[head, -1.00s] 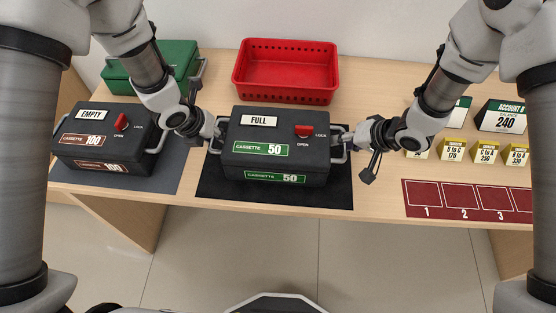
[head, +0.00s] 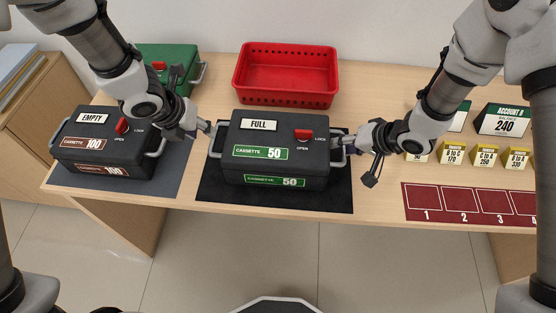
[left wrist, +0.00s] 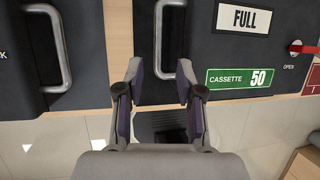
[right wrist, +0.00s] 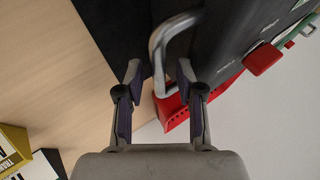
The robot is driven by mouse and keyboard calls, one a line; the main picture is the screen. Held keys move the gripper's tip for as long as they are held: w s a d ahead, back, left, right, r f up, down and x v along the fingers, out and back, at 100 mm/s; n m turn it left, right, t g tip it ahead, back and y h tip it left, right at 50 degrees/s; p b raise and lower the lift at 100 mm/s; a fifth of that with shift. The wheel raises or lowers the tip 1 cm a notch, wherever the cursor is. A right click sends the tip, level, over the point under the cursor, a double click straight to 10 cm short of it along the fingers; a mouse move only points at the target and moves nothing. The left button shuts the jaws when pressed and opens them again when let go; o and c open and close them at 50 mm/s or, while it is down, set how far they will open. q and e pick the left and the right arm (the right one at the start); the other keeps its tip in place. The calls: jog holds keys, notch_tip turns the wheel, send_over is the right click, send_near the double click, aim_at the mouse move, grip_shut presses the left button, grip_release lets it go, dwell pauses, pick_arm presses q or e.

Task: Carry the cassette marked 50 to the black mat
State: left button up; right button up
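The cassette marked 50 (head: 276,152), a black box with a green label, a FULL plate and a red knob, sits upright on the black mat (head: 275,197); mat shows on its front and sides. It also shows in the left wrist view (left wrist: 258,50). My left gripper (head: 208,128) is open at its left side handle; in the left wrist view the handle (left wrist: 160,45) ends between or just beyond the parted fingertips. My right gripper (head: 347,143) is open at the right handle (right wrist: 158,60), whose bar shows between the parted fingers. Whether any finger touches is unclear.
The black cassette marked 100 (head: 105,145), with an EMPTY plate, sits on a grey mat (head: 170,178) at left. A green box (head: 166,58) and a red basket (head: 285,102) stand behind. Yellow blocks (head: 484,156) and a maroon numbered strip (head: 470,215) lie at right.

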jog(key=v, duration=1.1)
jog(key=shift+r, duration=0.2)
jog(key=shift+s+d, duration=0.15)
jog(key=shift+d, duration=0.05)
